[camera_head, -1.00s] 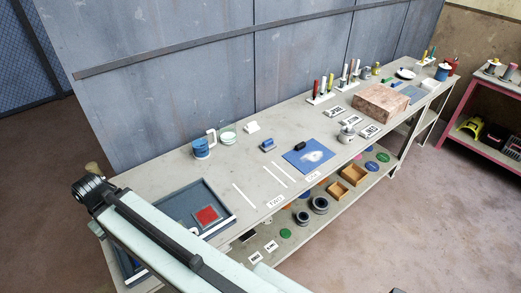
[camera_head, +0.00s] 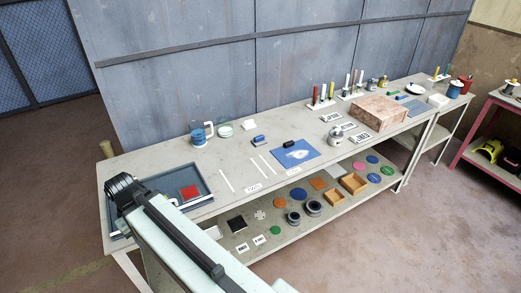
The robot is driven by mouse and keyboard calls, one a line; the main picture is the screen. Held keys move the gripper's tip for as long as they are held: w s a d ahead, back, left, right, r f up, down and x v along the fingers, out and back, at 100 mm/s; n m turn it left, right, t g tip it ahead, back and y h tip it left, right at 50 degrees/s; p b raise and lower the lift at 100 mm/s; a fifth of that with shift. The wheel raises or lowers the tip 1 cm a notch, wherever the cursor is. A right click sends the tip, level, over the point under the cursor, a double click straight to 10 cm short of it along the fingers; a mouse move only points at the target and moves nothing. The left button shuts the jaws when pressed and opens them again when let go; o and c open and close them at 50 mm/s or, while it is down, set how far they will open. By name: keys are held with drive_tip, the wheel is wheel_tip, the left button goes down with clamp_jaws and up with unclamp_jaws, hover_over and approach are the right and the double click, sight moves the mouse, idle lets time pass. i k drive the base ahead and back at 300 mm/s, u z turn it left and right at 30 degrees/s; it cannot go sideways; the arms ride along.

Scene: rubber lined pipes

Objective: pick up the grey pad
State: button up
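I cannot pick out the grey pad for certain. A flat blue-grey rectangle (camera_head: 414,107) lies on the bench top toward the right, beside a pinkish-brown box. A small pale square (camera_head: 332,170) lies on the lower shelf, and another pale flat piece (camera_head: 213,232) lies at the shelf's left end. My arm reaches from the bottom of the picture to a black ridged joint over the left end of the bench. My gripper's fingers do not show.
A blue sheet (camera_head: 305,154) is mid-bench; the box (camera_head: 378,112) stands farther right. Rings and discs fill the lower shelf (camera_head: 330,212). Floor in front is clear.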

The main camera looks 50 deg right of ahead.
sight(258, 141)
drive_tip(key=z, duration=0.15)
drive_tip(key=i, duration=0.85)
drive_tip(key=u, duration=0.05)
